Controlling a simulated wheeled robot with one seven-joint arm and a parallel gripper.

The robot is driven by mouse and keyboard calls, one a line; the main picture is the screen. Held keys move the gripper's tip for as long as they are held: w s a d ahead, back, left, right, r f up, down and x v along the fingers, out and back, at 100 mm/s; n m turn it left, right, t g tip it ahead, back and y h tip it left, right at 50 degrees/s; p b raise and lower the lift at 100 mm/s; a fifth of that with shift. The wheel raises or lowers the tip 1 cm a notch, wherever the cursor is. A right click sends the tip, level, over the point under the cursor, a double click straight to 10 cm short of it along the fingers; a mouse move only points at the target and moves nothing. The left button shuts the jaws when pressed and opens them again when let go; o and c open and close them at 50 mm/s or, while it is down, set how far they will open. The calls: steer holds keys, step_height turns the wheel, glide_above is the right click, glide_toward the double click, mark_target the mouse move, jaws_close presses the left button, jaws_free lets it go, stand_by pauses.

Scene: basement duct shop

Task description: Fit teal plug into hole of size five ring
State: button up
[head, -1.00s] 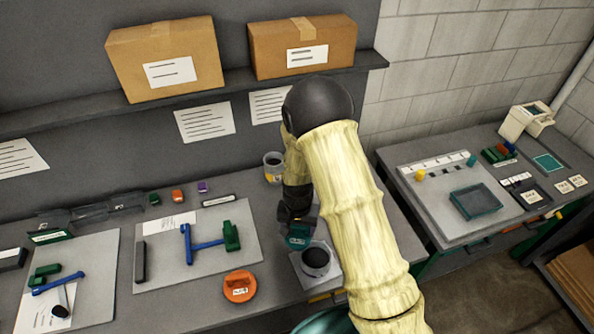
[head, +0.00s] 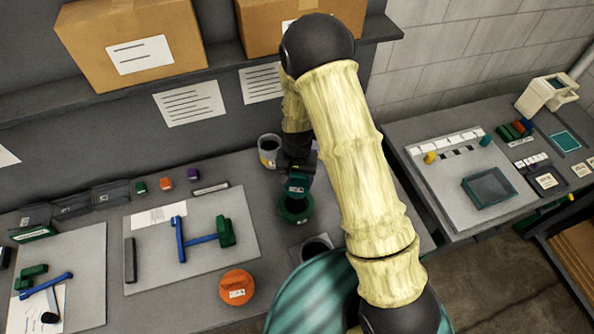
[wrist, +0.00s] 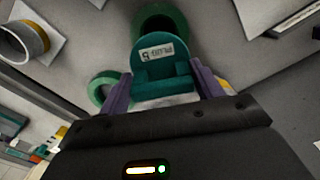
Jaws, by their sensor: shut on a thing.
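My gripper (wrist: 163,92), with purple fingers, is shut on the teal plug (wrist: 155,62), whose label reads "PLUG 5". In the head view the teal plug (head: 297,187) hangs just behind a green ring (head: 296,212) and overlaps its far edge in the picture. The wrist view shows this green ring or a similar one (wrist: 174,15) with a dark hole, partly covered by the plug. A second green ring (wrist: 97,90) lies left of the plug there. I see no size mark on either ring. The gap between plug and ring is unclear.
A grey ring (head: 317,246) on a pale plate stands in front, partly behind my arm. A cup with a yellow band (head: 268,149) stands close behind my gripper. An orange plug (head: 237,286) and a board with blue and green parts (head: 150,262) lie left.

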mark_target(296, 187)
steer(key=shift+s+a, duration=0.15)
steer(key=shift+s, duration=0.3)
steer(key=shift+s+f, duration=0.1)
steer(key=shift+f, duration=0.05)
steer(key=shift+w+f+b, duration=0.2)
steer(key=shift+f+b, duration=1.7)
steer(key=shift+f, duration=0.7)
steer(key=shift+s, duration=0.15)
steer(key=shift+f+b, duration=1.65)
steer(key=shift+f, duration=0.45)
steer(key=o, duration=1.2)
steer(key=shift+c, duration=0.2)
steer(key=o, duration=0.5)
